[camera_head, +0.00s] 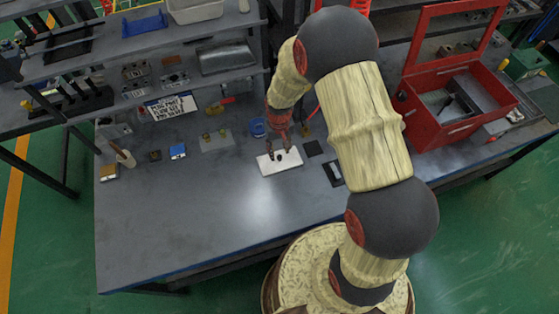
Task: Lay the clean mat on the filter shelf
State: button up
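A white rectangular mat (279,166) lies flat, or nearly flat, on the grey workbench near its middle. I cannot tell whether it is the clean mat. My gripper (280,152) points down over the mat's upper part. Its two dark fingertips look apart, one to the left and one to the right. Nothing clearly shows between them, and I cannot tell whether they touch the mat. I cannot tell for sure which surface is the filter shelf; a grey raised shelf (130,58) runs along the back left of the bench.
A blue round container (259,127) stands just behind the mat. A dark square (313,148) and a black-framed piece (333,173) lie to its right. An open red toolbox (450,132) stands at right. Small blocks lie at left. The bench front (190,225) is clear.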

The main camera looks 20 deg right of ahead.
aim_at(279, 157)
notch_tip(279, 157, down, 5)
jog(key=shift+w+d+r, duration=0.1)
jog(key=shift+c, duration=0.3)
grip_shut()
dwell(0.4)
